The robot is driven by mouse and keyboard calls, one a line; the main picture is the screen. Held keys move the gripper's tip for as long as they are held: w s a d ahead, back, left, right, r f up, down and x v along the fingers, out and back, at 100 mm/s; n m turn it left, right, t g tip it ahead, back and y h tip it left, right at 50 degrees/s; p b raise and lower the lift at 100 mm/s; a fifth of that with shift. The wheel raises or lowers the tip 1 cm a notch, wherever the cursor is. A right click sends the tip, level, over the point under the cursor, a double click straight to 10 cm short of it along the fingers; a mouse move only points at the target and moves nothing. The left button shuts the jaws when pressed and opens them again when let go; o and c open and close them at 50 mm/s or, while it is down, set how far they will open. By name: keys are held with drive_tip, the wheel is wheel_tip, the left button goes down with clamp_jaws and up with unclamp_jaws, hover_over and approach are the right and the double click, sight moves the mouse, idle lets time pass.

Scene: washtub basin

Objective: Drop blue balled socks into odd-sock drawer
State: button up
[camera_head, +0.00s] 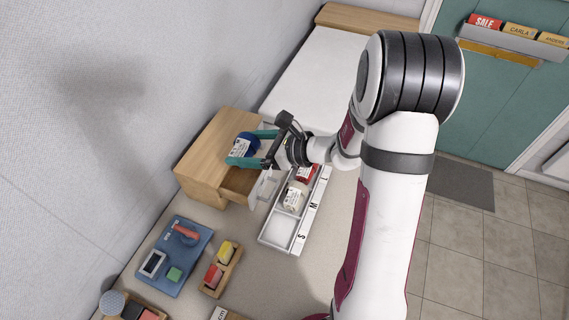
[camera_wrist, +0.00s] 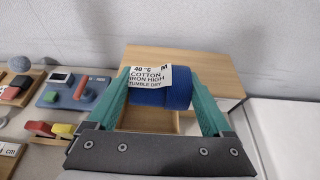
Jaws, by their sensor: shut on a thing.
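My gripper (camera_head: 245,147) is shut on the blue balled socks (camera_head: 250,138), with one teal finger on each side. The socks also show in the wrist view (camera_wrist: 178,95) as a dark blue roll with a white care label reading 40 °C, M, cotton, iron high, tumble dry. The gripper holds them above the wooden drawer unit (camera_head: 205,148). The drawer (camera_head: 238,183) is pulled out, with a pale, see-through-looking front (camera_head: 264,190). The visible part of its inside looks bare; the rest is hidden by the gripper and socks.
A white tray (camera_head: 270,241) marked S, M and L stands right of the drawer, with a whitish bundle (camera_head: 294,197) and a red bundle (camera_head: 307,173) in it. A blue board (camera_head: 172,270) and a wooden block holder (camera_head: 221,281) lie in front. The wall is close on the left.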

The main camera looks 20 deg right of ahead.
hover_over(251, 181)
wheel_tip(251, 181, down, 6)
drive_tip(key=shift+a+r, duration=0.1)
drive_tip(key=o, duration=1.1)
drive_tip(key=v, duration=1.5)
drive_tip(key=shift+s+d+r, duration=0.2)
drive_tip(key=shift+s+d, duration=0.05)
